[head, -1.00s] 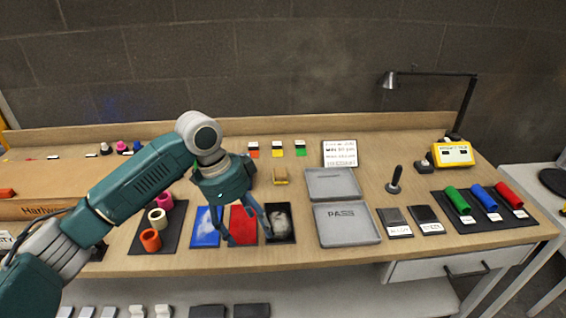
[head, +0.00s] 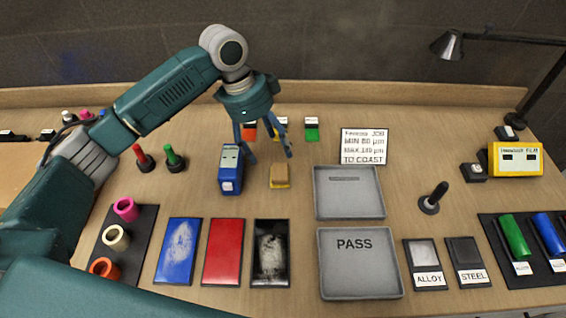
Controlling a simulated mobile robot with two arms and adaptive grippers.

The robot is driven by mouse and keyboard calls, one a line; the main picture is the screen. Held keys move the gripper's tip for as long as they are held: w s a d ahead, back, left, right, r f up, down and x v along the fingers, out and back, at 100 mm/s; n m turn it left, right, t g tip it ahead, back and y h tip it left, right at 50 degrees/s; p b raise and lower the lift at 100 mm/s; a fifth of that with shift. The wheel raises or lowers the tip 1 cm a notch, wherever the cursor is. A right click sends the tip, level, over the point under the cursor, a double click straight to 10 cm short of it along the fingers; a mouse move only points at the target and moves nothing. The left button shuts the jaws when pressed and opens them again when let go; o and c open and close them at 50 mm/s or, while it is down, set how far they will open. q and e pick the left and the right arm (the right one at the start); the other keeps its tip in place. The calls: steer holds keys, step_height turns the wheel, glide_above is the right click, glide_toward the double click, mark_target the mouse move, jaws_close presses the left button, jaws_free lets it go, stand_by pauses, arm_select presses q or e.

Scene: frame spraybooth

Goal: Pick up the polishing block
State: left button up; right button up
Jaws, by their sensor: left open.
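The polishing block looks to be the small yellow-tan block (head: 279,176) on the wooden bench, left of the upper grey tray. My left gripper (head: 269,158) comes down from above with its fingers spread apart and nothing between them. Its fingertips show just behind and above the block in the picture. I cannot tell their exact height over it. The block's front and top are in plain view. My right gripper is not in view.
A blue instrument (head: 230,170) stands close left of the block. Blue (head: 179,252), red (head: 223,252) and black (head: 271,253) panels lie in front. A grey tray (head: 349,192) and a PASS tray (head: 360,275) are to the right. A sign (head: 364,146) stands behind.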

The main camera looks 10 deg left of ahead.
mark_target(280, 171)
arm_select(q)
steer(key=x, duration=0.3)
steer(key=shift+s+d+f+p, duration=0.1)
steer(key=shift+s+f+p, duration=0.15)
steer(key=shift+s+p, duration=0.1)
steer(key=p+x, duration=0.2)
steer(key=x, duration=0.2)
steer(key=shift+f, duration=0.45)
steer(key=shift+w+f, duration=0.1)
steer(key=shift+f, duration=0.35)
steer(key=shift+d, duration=0.1)
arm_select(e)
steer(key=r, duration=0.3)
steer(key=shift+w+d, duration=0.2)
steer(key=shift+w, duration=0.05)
arm_select(q)
steer(key=shift+c, duration=0.2)
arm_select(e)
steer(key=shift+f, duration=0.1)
arm_select(q)
steer(key=c, duration=1.1)
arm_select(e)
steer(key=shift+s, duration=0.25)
